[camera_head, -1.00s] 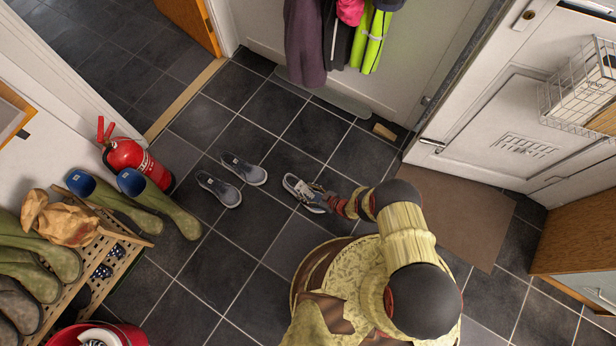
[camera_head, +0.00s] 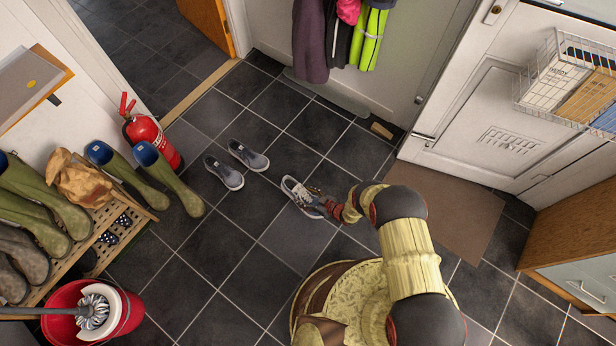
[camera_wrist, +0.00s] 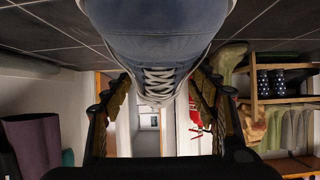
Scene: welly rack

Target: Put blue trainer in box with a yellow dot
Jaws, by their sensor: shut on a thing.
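A blue trainer (camera_head: 301,196) with white laces and a pale sole is in my gripper (camera_head: 326,207), near the middle of the head view. In the wrist view the trainer (camera_wrist: 158,40) fills the top centre, with one finger on each side of it, so my gripper (camera_wrist: 160,88) is shut on it. It appears to be held over the tiled floor; its height is hard to tell. A grey box (camera_head: 22,72) with a small yellow dot is at the upper left of the head view, by the wall, far from my gripper. Its inside cannot be seen.
Two grey-blue shoes (camera_head: 236,164) stand on the floor left of my gripper. A red fire extinguisher (camera_head: 152,138), green wellies (camera_head: 168,180), a slatted wooden rack (camera_head: 135,222) and a red bucket (camera_head: 65,328) line the left side. Open tiles lie between.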

